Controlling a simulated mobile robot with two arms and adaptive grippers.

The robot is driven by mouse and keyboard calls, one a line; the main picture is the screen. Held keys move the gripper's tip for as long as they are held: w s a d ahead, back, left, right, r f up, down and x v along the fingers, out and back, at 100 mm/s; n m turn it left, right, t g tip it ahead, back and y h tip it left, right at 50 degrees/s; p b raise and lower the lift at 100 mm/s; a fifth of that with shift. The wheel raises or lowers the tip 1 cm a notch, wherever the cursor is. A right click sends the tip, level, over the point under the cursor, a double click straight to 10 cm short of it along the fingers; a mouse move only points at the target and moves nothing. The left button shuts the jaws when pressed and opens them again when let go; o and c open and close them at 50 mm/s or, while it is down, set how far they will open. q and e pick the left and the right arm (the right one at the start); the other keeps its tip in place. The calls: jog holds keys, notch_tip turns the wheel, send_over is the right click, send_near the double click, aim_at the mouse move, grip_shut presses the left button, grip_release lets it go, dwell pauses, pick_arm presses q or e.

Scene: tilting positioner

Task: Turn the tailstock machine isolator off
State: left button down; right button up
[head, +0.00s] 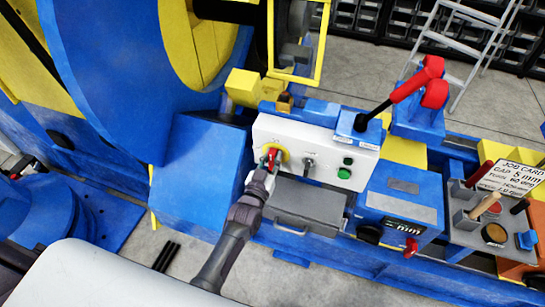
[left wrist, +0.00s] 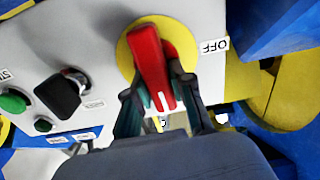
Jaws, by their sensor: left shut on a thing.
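The isolator's red handle (left wrist: 150,62) sits on a round yellow plate (left wrist: 184,40) on a white control panel (left wrist: 105,25). My left gripper (left wrist: 158,92) is shut on the handle, with one finger on each side of it. In the left wrist view the handle stands nearly upright, its white mark at the lower end, and an OFF label (left wrist: 214,46) is to the right of the plate. In the head view the left gripper (head: 266,174) reaches the red handle (head: 271,156) from below and partly hides it. My right gripper is not in view.
A black selector knob (head: 308,162) and green buttons (head: 344,173) are right of the handle on the panel. A grey box (head: 306,201) juts out below. A red-handled lever (head: 410,84) rises at the upper right, and a large blue wheel (head: 120,70) stands left.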

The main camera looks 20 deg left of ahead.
pick_arm(q)
jog(key=n, duration=0.4)
jog(key=shift+a+f, duration=0.1)
jog(key=shift+a, duration=0.1)
jog(key=n, duration=0.4)
jog(key=shift+a+f+n+b, duration=0.2)
jog(key=shift+n+b, duration=0.1)
jog(key=shift+n, duration=0.1)
jog(key=n, duration=0.1)
jog(key=n+b, duration=0.1)
jog(key=n, duration=0.3)
jog(key=shift+a+f+b, duration=0.15)
jog(key=shift+f+b, duration=0.1)
jog(key=shift+b, duration=0.05)
jog(key=shift+f+n+b, duration=0.15)
jog(key=shift+n+b, duration=0.45)
jog(key=shift+n, duration=1.2)
jog(key=c, duration=1)
grip_release()
